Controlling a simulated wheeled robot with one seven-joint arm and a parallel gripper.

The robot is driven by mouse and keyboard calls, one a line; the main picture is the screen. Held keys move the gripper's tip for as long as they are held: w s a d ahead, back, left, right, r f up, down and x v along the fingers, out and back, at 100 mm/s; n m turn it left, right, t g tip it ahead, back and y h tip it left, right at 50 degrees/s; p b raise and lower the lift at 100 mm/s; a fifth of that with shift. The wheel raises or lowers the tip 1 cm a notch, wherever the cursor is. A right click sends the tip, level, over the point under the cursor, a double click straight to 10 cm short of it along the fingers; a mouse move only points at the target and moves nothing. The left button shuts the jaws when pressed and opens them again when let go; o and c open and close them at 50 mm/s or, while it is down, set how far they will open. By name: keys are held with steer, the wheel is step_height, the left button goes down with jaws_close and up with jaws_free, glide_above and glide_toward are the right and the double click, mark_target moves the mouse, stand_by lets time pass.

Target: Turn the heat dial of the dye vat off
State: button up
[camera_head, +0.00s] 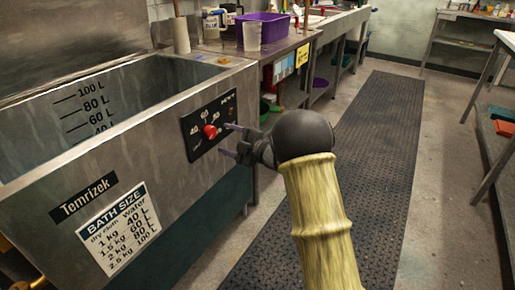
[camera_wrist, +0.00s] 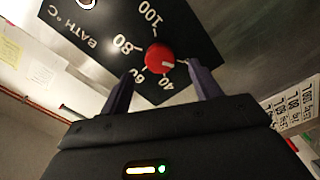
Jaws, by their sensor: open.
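The dye vat (camera_head: 185,105) is an open grey metal tank at the left of the head view. Its black control panel (camera_head: 195,150) bears a round red heat dial (camera_head: 210,131) with white numbers around it. The dial is close in the wrist view (camera_wrist: 160,57), where 40, 60, 80 and 100 can be read. A pale mark shows on the dial's right side, near the 40 side. My gripper (camera_head: 229,140) is open in front of the panel. In the wrist view its two fingers (camera_wrist: 159,77) stand either side of the dial, with gaps; I cannot tell their depth.
A metal bench (camera_head: 270,47) behind the vat carries a purple tub (camera_head: 264,31), jugs and a beaker. A dark rubber mat (camera_head: 360,150) runs along the clear aisle. Another table (camera_head: 505,45) stands at the right edge.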

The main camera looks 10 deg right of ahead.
steer(key=p+v, duration=0.1)
steer(key=v, duration=1.1)
steer(key=shift+p, duration=0.35)
steer(key=s+d+f+m+h, duration=0.2)
steer(key=s+d+m+h, duration=0.45)
steer(key=m+h, duration=0.7)
steer(key=s+f+m+g, duration=0.2)
steer(key=s+m+g, duration=0.2)
steer(key=s, duration=0.6)
steer(key=s+f+m+g, duration=0.3)
steer(key=s+m+g, duration=0.15)
steer(key=s, duration=0.55)
steer(key=w+p+v, duration=0.2)
steer(key=p+v, duration=1)
steer(key=w+a+r+p+v, duration=0.1)
steer(key=w+p+v, duration=0.2)
steer(key=p+v, duration=0.9)
steer(key=w+a+r+p+v, duration=0.1)
steer(key=w+p+v, duration=0.2)
steer(key=p+v, duration=0.9)
steer(key=shift+s+r+m+h+p, duration=0.2)
steer(key=shift+s+m+h+p, duration=0.2)
steer(key=shift+p, duration=0.25)
